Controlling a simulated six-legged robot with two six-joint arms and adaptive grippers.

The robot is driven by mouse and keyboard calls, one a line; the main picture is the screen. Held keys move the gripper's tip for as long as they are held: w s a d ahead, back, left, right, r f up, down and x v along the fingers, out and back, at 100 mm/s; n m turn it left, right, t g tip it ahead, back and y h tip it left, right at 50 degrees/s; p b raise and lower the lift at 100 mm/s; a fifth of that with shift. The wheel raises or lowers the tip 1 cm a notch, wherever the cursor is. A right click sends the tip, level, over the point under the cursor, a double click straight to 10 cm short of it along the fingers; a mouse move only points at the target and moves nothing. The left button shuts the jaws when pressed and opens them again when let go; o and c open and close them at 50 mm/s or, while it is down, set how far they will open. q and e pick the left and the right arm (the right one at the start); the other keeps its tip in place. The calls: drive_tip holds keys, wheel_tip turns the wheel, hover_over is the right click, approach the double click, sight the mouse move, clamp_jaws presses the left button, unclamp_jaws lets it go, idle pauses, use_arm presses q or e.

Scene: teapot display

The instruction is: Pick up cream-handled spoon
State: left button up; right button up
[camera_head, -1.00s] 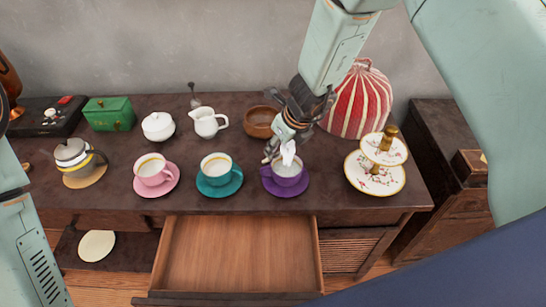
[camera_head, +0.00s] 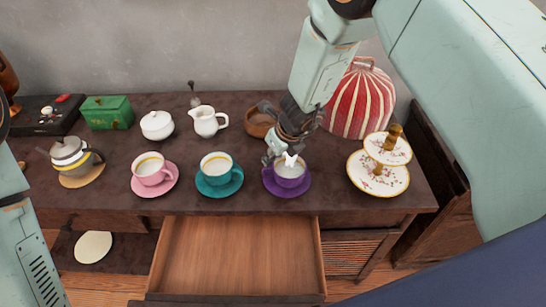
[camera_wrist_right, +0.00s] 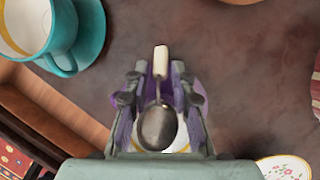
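The cream-handled spoon is in the right wrist view (camera_wrist_right: 158,112), with its cream handle end pointing away from me and its dark metal bowl nearer my wrist. In the head view, its pale end (camera_head: 291,159) shows at the purple cup (camera_head: 288,176). The cup stands on a purple saucer (camera_head: 304,191). My right gripper (camera_head: 280,150) is over the cup, pointing down. In the wrist view its two fingers (camera_wrist_right: 159,90) stand on either side of the spoon, with a gap visible on both sides. My left arm shows at the left edge; its gripper is out of view.
A teal cup (camera_head: 216,165) and a pink cup (camera_head: 151,170) stand left of the purple one. A wooden bowl (camera_head: 259,124) and a striped red cosy (camera_head: 359,100) are behind. A tiered plate stand (camera_head: 378,178) is on the right. An empty drawer (camera_head: 237,254) is open in front.

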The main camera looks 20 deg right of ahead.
drive_tip(key=shift+s+d, duration=0.1)
drive_tip(key=c, duration=0.3)
clamp_jaws()
